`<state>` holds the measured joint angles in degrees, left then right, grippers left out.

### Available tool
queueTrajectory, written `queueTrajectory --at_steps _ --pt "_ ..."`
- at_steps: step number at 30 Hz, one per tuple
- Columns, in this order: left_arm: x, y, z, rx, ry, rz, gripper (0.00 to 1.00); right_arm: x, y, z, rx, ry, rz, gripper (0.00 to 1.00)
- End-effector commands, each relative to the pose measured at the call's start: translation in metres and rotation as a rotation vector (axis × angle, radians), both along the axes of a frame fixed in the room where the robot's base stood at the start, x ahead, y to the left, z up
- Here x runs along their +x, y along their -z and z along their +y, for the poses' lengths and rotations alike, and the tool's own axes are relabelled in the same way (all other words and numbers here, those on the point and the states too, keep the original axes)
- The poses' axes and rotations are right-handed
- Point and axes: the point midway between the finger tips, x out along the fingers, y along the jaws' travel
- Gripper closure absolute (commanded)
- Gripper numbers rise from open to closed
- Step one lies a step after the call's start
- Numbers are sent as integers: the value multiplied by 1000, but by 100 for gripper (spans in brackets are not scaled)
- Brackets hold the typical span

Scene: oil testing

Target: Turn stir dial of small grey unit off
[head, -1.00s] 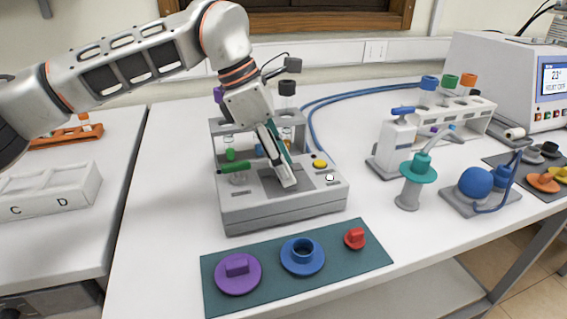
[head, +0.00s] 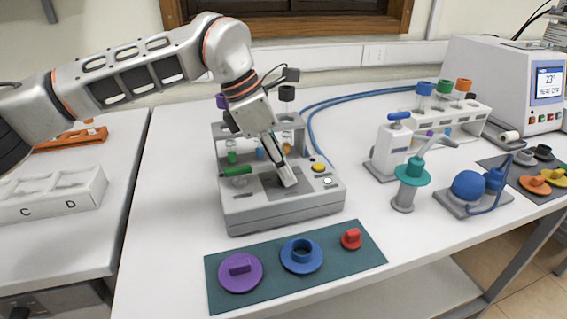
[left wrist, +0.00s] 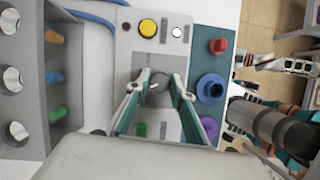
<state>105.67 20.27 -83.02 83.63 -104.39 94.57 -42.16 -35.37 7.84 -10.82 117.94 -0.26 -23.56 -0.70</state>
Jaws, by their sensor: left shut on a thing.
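The small grey unit (head: 285,212) stands on the white bench, with a yellow button (head: 319,167), a white button (head: 328,181) and a green knob (head: 236,170) on top. My left gripper (head: 289,182) reaches down onto its top panel. In the left wrist view, the fingers (left wrist: 161,82) are shut on a small grey dial (left wrist: 160,87), which they mostly hide. The yellow button (left wrist: 148,28) lies beyond the fingertips there. The dial's setting and label cannot be read.
A teal mat (head: 222,299) with purple, blue and red parts lies in front of the unit. A rack with holes (left wrist: 27,80) stands behind it. A white pump bottle (head: 391,150) and a teal-collared stand (head: 405,198) are to the right. Blue tubing (head: 314,128) runs behind.

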Motion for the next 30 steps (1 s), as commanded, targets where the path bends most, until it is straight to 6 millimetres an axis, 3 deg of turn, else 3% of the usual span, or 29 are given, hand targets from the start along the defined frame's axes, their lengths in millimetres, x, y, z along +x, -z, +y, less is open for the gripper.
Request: queueTrajectory --at_steps 1,8,18,30 --pt "-2 -7 1 3 -30 -7 99 4 -12 1 6 3 -12 60" --pt "-3 -6 1 3 -215 -6 99 10 -35 6 35 8 -32 60" --pt "-3 -1 0 3 -456 -1 99 -6 -33 14 54 2 4 60" --pt "-3 1 0 2 -581 2 99 -3 -38 12 56 4 -3 60"
